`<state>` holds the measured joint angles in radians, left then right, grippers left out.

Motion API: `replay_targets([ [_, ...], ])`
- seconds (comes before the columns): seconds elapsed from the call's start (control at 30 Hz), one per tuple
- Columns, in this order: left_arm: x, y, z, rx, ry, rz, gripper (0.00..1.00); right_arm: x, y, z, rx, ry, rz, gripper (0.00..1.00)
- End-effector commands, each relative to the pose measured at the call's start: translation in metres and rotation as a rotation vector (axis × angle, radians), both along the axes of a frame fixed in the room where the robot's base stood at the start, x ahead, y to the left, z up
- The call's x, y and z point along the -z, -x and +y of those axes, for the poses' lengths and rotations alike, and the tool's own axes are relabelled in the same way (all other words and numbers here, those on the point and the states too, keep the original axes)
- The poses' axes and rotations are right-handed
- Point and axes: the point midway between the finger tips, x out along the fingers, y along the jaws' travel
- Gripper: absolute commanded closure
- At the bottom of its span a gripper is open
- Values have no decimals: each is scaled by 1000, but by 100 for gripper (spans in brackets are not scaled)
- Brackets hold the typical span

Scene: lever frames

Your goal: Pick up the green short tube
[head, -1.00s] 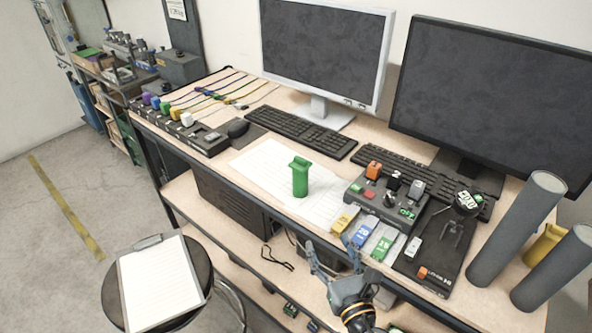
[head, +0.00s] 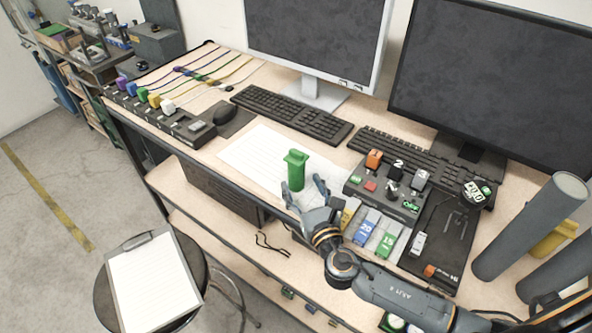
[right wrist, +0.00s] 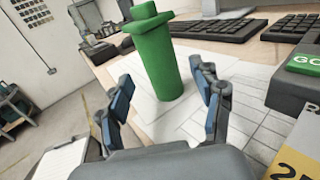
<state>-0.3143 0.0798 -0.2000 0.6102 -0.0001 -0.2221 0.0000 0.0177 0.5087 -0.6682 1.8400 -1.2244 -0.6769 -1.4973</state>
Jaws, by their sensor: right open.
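The green short tube (head: 296,171) stands upright on white paper near the front edge of the desk, with a wider collar near its top. In the right wrist view the tube (right wrist: 158,62) rises beyond and between the spread fingers. My right gripper (head: 306,192) is open and empty, just in front of the tube at the desk edge. Its two fingers also show in the right wrist view (right wrist: 164,108), one to each side of the tube's line, and I see no contact. My left gripper is not in view.
A control box (head: 385,188) with buttons and levers stands right of the tube, with coloured tags in front. A keyboard (head: 292,116) lies behind the paper (head: 249,157). Large grey tubes (head: 530,226) stand at the right. A stool with a clipboard (head: 150,283) is below left.

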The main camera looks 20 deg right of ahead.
Motion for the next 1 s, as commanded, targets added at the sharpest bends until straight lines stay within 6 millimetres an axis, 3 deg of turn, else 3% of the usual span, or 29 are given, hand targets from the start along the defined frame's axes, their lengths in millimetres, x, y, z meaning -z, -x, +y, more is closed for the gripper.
replay_targets([
  [0.27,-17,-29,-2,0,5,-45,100,-6,-32,1,0,1,-1,34],
  [0.43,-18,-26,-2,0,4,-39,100,-3,-51,1,1,0,1,34],
  [0.7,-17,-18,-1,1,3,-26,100,-2,-54,1,0,0,2,34],
  [1.0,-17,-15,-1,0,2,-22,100,-2,-54,1,1,0,2,95],
])
